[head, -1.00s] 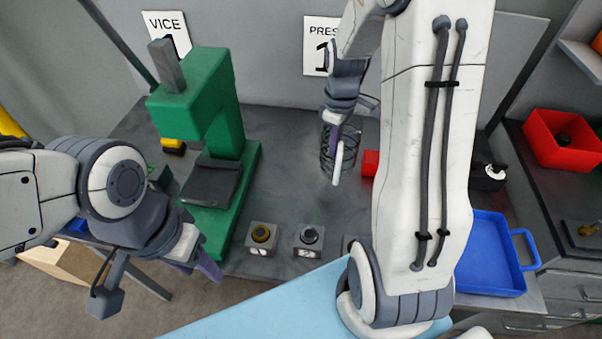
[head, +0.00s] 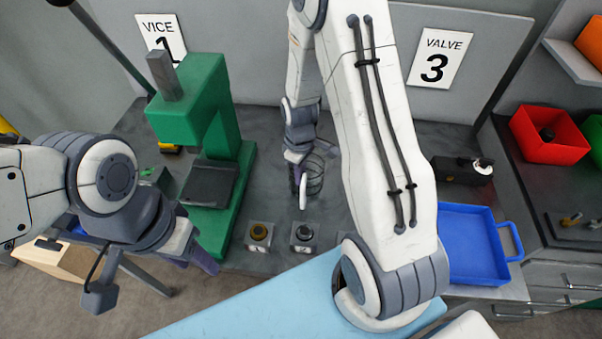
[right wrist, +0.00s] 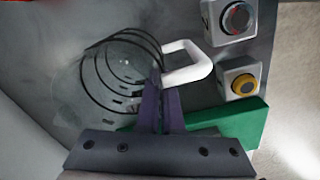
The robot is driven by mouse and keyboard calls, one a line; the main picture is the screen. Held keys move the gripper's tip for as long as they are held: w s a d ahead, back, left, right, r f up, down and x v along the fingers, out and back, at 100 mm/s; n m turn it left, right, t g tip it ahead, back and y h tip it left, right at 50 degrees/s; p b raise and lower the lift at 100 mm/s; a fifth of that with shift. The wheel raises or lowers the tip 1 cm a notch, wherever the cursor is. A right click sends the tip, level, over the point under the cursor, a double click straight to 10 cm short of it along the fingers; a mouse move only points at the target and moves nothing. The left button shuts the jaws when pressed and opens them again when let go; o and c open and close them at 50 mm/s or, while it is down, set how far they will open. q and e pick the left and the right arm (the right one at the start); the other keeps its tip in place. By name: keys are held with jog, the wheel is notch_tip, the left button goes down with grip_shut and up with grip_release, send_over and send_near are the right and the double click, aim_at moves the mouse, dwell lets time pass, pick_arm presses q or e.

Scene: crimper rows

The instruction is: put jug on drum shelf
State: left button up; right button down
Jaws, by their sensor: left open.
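The jug (head: 315,176) is clear with dark rings and a white handle. It is in front of the grey back wall, right of the green press; I cannot tell whether it touches the bench. In the right wrist view the jug (right wrist: 108,76) lies left of its white handle (right wrist: 203,62). My right gripper (head: 297,160) is at the handle, its purple fingers (right wrist: 161,105) close together on the handle's lower end. My left gripper (head: 196,254) is open and empty, left of the button boxes. A shelf (head: 570,62) with an orange thing shows at the upper right; no drum is recognisable.
The green press (head: 240,165) stands left of the jug. Button boxes (head: 258,236) (head: 305,237) sit on the bench's front. A blue tray (head: 482,270) and a red bin (head: 550,150) are at the right. My right arm hides the bench's middle.

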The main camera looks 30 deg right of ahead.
jog(key=shift+f, duration=0.15)
jog(key=c, duration=1.1)
grip_release()
